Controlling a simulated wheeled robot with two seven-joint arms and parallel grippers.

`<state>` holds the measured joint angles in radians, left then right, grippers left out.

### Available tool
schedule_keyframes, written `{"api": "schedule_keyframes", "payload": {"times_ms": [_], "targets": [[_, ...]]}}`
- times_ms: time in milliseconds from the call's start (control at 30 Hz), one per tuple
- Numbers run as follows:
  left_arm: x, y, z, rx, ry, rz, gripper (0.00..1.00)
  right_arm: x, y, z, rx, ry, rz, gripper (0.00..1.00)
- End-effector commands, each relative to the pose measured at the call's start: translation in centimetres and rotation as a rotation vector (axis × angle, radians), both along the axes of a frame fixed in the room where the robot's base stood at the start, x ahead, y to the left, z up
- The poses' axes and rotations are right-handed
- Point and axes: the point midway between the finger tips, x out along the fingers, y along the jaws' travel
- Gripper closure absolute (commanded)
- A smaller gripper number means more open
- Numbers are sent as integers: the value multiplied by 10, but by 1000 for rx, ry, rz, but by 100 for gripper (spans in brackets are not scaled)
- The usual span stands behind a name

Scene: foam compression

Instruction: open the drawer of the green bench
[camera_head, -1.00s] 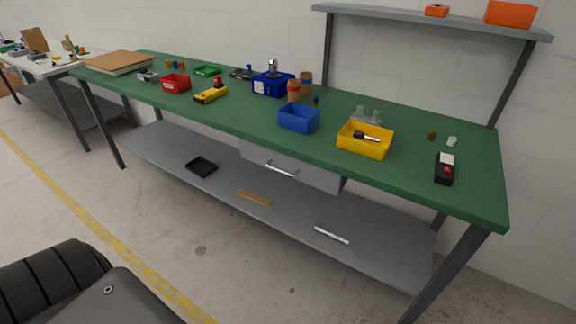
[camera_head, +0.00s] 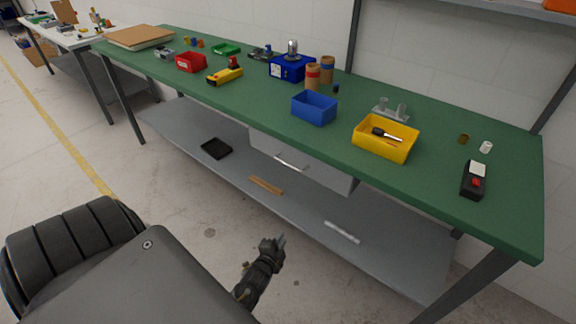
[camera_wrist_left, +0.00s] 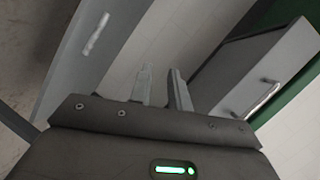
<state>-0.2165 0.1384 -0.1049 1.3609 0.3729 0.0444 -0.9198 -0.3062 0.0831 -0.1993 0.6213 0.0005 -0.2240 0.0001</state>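The green bench (camera_head: 250,108) runs across the head view. Its grey drawer (camera_head: 325,172) hangs under the top and looks shut, with a pale bar handle (camera_head: 291,162) on its front. In the left wrist view the drawer (camera_wrist_left: 240,72) and its handle (camera_wrist_left: 262,99) are at the right, beyond my fingers. My left gripper (camera_head: 280,240) is low in front of the bench, below the drawer and apart from it. Its two fingers (camera_wrist_left: 161,75) stand apart with nothing between them. My right gripper is not in view.
A grey lower shelf (camera_head: 300,200) runs under the bench, carrying a black tray (camera_head: 216,148), a wooden strip (camera_head: 266,185) and a pale bar (camera_head: 342,231). A blue bin (camera_head: 314,107) and a yellow bin (camera_head: 386,138) stand on top above the drawer. The floor in front is clear.

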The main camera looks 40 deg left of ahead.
Motion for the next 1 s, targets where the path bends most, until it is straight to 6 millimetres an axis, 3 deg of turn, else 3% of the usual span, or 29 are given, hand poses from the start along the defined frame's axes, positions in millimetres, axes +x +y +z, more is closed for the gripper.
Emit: {"api": "schedule_keyframes", "payload": {"times_ms": [33, 100, 200, 300, 400, 633, 1000], "targets": [[20, 10, 45, 94, -92, 4, 81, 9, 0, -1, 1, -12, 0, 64], [35, 21, 97, 218, -187, 18, 81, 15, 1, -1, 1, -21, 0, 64], [45, 33, 153, 352, -281, 52, 81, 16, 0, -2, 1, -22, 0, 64], [47, 40, 185, 431, -331, 80, 81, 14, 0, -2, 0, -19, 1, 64], [47, 42, 198, 461, -348, 91, 81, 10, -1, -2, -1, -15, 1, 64], [56, 46, 201, 465, -349, 92, 81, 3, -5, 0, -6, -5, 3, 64], [116, 72, 212, 463, -348, 91, 81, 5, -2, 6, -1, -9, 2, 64]]}}
